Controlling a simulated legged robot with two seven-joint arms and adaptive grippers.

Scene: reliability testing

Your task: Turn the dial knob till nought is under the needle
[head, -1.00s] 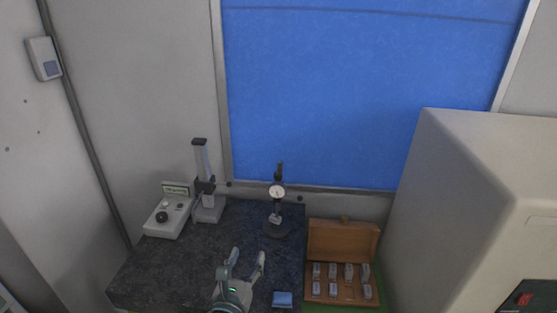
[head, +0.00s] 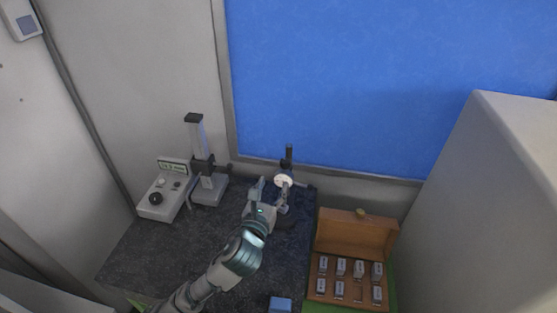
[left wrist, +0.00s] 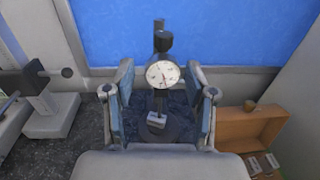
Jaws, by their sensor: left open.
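The dial gauge (head: 284,181) has a round white face and a dark rim and stands upright on a black post near the back of the dark stone slab. In the left wrist view its face (left wrist: 162,74) sits centred between my fingers; the needle and numbers are too small to read surely. A small grey block (left wrist: 156,120) is beneath the gauge. My left gripper (head: 272,193) is open, with one finger on each side of the gauge and gaps visible in the left wrist view. The right gripper is out of view.
A taller gauge stand (head: 196,150) and a white control box (head: 160,198) with a black knob stand at left. An open wooden case (head: 352,232) of grey blocks is at right. A blue block (head: 280,304) lies at the front. A large beige cabinet (head: 490,190) rises at right.

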